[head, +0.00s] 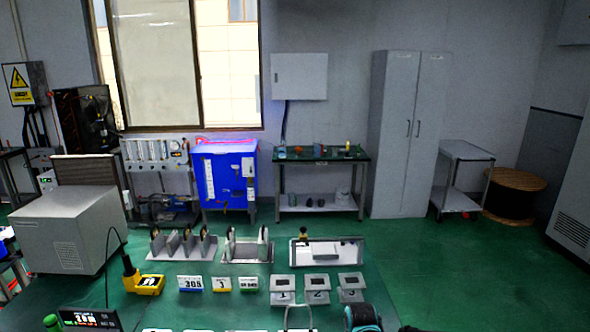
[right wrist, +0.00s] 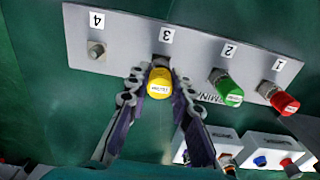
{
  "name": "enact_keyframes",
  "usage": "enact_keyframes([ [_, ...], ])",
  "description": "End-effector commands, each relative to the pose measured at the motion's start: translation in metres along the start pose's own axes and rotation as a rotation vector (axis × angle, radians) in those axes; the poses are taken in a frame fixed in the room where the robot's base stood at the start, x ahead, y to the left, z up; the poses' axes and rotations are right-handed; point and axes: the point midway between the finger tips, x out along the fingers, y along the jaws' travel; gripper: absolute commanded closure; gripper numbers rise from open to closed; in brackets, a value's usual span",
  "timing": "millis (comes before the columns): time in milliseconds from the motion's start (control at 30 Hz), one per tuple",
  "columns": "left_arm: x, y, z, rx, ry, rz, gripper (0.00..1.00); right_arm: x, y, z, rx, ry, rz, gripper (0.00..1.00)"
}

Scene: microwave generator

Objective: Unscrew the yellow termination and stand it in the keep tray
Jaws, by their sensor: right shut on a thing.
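The yellow termination (right wrist: 160,82) sits at position 3 of a grey panel (right wrist: 120,35) in the right wrist view. Its labelled end faces the camera, and its join to the port is mostly hidden behind it. My right gripper (right wrist: 160,88) has a finger on each side of the yellow termination and is shut on it. My left gripper is not in view. I cannot tell which holder is the keep tray.
A green cap (right wrist: 230,92) at position 2 and a red cap (right wrist: 284,102) at position 1 stand to the right. Port 4 (right wrist: 96,50) is bare. Slotted metal holders (head: 182,246), small numbered boxes (head: 220,284) and a yellow tool (head: 150,284) show in the head view.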

Motion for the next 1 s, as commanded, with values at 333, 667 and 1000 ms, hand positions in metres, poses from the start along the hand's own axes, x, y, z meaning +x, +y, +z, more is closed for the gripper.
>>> enact_keyframes([
  [333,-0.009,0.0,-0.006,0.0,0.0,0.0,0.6,-0.015,0.0,0.0,0.0,0.0,0.0,1.0],
  [667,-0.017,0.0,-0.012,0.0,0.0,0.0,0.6,-0.029,0.0,0.0,0.0,0.0,0.0,1.0],
  [1000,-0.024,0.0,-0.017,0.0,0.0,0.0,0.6,-0.042,0.0,0.0,0.0,0.0,0.0,1.0],
])
